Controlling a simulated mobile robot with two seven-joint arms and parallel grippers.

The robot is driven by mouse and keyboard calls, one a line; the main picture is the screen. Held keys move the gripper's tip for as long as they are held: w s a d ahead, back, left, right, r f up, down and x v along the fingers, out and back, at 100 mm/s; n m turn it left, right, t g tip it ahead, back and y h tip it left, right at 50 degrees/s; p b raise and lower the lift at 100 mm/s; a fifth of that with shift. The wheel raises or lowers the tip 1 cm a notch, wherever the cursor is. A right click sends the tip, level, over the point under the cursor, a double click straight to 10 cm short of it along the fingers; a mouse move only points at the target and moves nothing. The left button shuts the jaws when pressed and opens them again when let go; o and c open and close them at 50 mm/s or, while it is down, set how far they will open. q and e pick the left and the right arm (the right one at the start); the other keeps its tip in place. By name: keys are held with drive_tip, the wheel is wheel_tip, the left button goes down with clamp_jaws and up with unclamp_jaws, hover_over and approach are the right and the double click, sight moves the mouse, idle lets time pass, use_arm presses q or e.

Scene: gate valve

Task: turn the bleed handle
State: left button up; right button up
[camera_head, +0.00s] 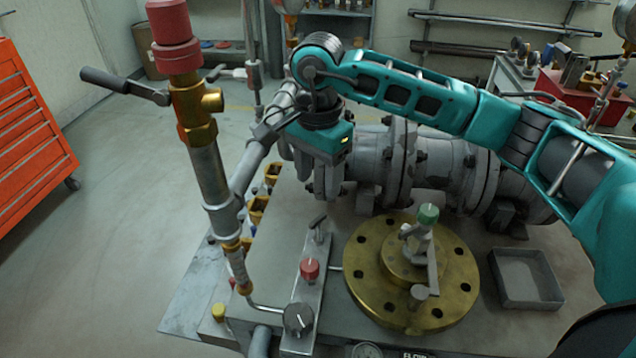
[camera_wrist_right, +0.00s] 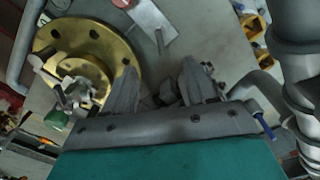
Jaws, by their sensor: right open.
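A small grey valve (camera_head: 418,245) with a green cap (camera_head: 428,213) stands on a brass flange (camera_head: 365,275); a grey lever (camera_head: 432,272) hangs at its side. Another grey lever (camera_head: 125,85) sticks out left from a tall brass valve (camera_head: 195,105) with a red top. No label shows which one is the bleed handle. My right gripper (camera_head: 318,170) is behind and left of the brass flange, apart from both levers; its fingers blend into the grey pipes. In the right wrist view its fingers (camera_wrist_right: 158,68) are spread and empty, with the flange (camera_wrist_right: 95,35) at upper left. My left gripper is out of view.
A panel with a red knob (camera_head: 309,268) and a black knob (camera_head: 298,318) lies left of the flange. Large grey flanged pipes (camera_head: 400,160) run behind it. A grey tray (camera_head: 525,277) sits at right. An orange cabinet (camera_head: 30,135) stands at far left, with open floor beside it.

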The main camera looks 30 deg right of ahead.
sight(318, 218)
drive_tip(key=shift+b, duration=0.35)
drive_tip(key=shift+c, duration=0.8)
drive_tip(key=shift+w+r+b, duration=0.1)
drive_tip(key=shift+r+b, duration=0.3)
drive_tip(key=shift+b, duration=0.15)
drive_tip(key=shift+c, duration=0.7)
drive_tip(key=shift+r, duration=0.35)
drive_tip(key=shift+c, duration=0.3)
wheel_tip(318, 218, down, 12)
drive_tip(key=shift+f, duration=0.25)
drive_tip(key=shift+c, duration=0.4)
clamp_jaws()
